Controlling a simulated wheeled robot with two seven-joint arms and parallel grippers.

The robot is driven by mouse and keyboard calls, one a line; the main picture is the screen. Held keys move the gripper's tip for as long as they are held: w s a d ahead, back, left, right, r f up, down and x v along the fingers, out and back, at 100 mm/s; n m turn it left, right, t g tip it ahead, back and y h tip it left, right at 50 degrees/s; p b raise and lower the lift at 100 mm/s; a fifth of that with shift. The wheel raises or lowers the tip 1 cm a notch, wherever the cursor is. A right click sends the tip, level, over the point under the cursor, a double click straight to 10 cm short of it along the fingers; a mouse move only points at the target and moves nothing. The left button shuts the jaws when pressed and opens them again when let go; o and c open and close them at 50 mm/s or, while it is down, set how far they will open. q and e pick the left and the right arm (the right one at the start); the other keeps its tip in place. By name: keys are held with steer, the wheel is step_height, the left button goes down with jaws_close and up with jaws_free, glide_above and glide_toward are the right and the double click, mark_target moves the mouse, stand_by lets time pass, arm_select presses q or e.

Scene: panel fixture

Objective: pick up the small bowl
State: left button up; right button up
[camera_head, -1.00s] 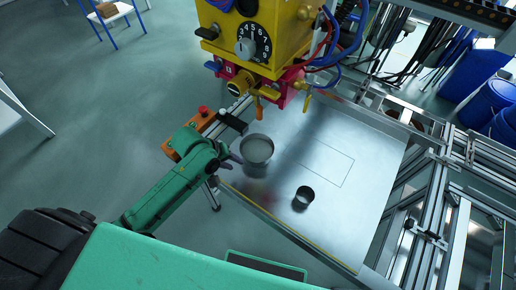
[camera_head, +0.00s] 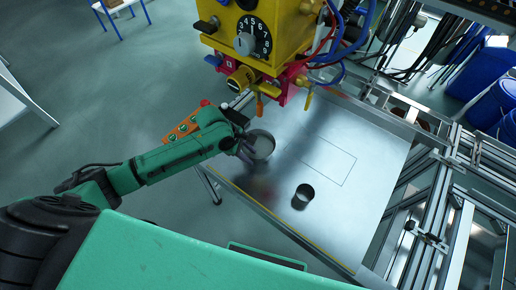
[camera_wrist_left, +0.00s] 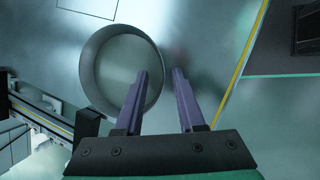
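A round grey bowl (camera_head: 263,144) stands upright on the metal table panel, near its left edge. It also shows in the left wrist view (camera_wrist_left: 88,70), open side up and empty. A smaller dark round container (camera_head: 304,191) stands to its lower right. My left gripper (camera_head: 249,154) is at the bowl's left side and partly covers it. In the left wrist view, its two purple fingers (camera_wrist_left: 160,74) are apart, one overlapping the bowl's inside and one outside the rim. Whether they are down around the wall, I cannot tell. My right gripper is not in view.
A yellow machine head (camera_head: 245,30) with coloured cables hangs just beyond the bowl. An orange button box (camera_head: 183,129) sits left of the panel. The metal panel (camera_head: 362,210) is clear on its right side, with aluminium rails (camera_head: 440,200) beyond.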

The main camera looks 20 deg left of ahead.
mark_target(253, 160)
arm_select(q)
steer(key=x, duration=0.3)
steer(key=shift+f, duration=0.2)
jaws_close()
steer(key=shift+r, duration=0.1)
stand_by(1.0)
